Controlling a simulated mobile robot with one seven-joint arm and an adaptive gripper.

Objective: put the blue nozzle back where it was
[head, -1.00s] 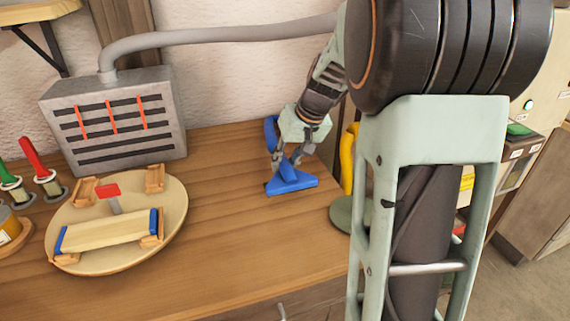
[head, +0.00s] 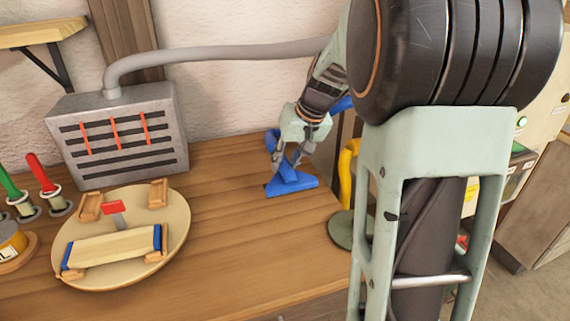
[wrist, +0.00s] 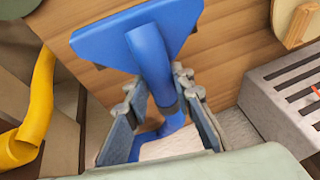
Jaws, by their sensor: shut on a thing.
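The blue nozzle (head: 291,184) has a wide flat foot and a bent tube. My gripper (head: 290,158) is shut on its tube, near the right end of the wooden workbench. In the wrist view the nozzle (wrist: 150,48) runs up between the two fingers of my gripper (wrist: 155,100), with its flat foot beyond the fingertips. In the head view the foot is low over the bench top or on it; I cannot tell if it touches. Part of the tube is hidden behind my gripper.
A yellow curved nozzle (head: 346,172) stands on a round grey-green base (head: 350,230) right of the blue one. A grey slotted box (head: 118,135) with a hose stands at the back left. A round turntable (head: 178,215) holds a wooden lath. The bench middle (head: 225,215) is clear.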

